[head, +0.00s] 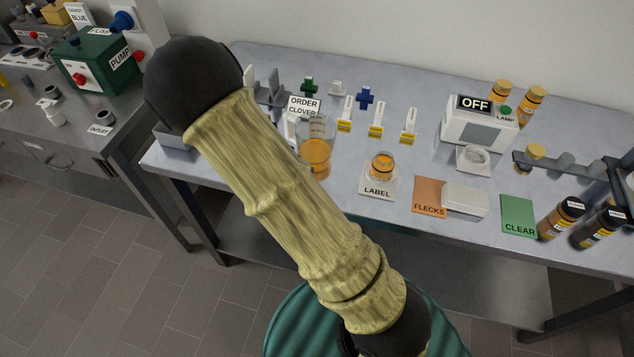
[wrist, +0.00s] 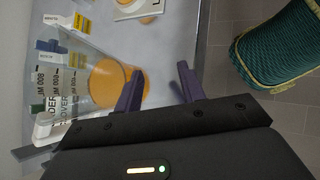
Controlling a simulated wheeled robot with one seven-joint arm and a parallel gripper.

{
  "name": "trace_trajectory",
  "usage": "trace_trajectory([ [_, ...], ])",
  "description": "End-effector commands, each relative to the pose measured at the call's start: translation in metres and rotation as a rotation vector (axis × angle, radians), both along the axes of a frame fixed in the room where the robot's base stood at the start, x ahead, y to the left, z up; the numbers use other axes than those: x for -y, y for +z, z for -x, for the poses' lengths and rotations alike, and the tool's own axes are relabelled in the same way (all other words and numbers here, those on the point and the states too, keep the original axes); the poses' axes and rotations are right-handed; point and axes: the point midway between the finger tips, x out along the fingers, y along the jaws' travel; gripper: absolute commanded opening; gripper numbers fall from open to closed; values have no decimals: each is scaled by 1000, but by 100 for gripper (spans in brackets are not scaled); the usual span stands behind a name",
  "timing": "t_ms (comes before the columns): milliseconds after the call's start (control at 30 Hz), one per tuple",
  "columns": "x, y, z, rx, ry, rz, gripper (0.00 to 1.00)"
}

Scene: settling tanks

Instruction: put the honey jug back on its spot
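The honey jug (head: 316,158) is a clear, flared vessel with amber honey in its lower part. It stands on the grey bench, left of the LABEL card, partly behind my arm in the head view. In the wrist view the jug (wrist: 112,92) fills the left part, and the ORDER CLOVER sign shows through it. My gripper (wrist: 160,70) is open, its two dark fingers apart with bare bench between them. The left finger overlaps the jug's honey end; I cannot tell whether it touches. My gripper is hidden in the head view. I cannot make out a marked spot for the jug.
A small honey jar (head: 381,166) stands on the LABEL card (head: 377,192). Right of it are the FLECKS card (head: 428,194), CLEAR card (head: 518,214) and dark-capped bottles (head: 561,217). The lamp box (head: 478,122) reads OFF. Left is another bench with a green pump (head: 98,66).

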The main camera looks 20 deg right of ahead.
Motion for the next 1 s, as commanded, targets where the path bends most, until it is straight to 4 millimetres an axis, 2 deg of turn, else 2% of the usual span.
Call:
trace_trajectory([
  [200, 2, 23, 42, 167, -336, -312, 40],
  [600, -2, 86, 91, 570, -896, -725, 40],
  [767, -2, 99, 100, 673, -1008, -790, 40],
  [1000, -2, 100, 101, 686, -1024, -798, 40],
])
